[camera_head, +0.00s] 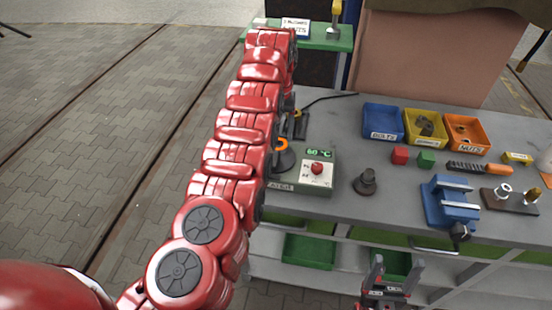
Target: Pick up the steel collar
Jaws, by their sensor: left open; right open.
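A small silvery ring-shaped piece (503,191), which looks like the steel collar, stands on a dark block at the right of the grey bench beside a brass-coloured piece (533,195). I cannot tell for sure that it is the collar. My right gripper (394,275) is low at the bottom of the view, in front of the bench, with its fingers apart and nothing seen between them. It is well below and left of the ring. My red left arm (230,145) rises across the view; its gripper is not visible.
A heater box (318,170) reading 60 °C stands beside my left arm, with an orange ring (281,145) partly hidden. A dark stepped part (367,183), blue vise (447,203), blue bin (382,121), yellow bin (408,138) and orange bin (470,150) stand on the bench.

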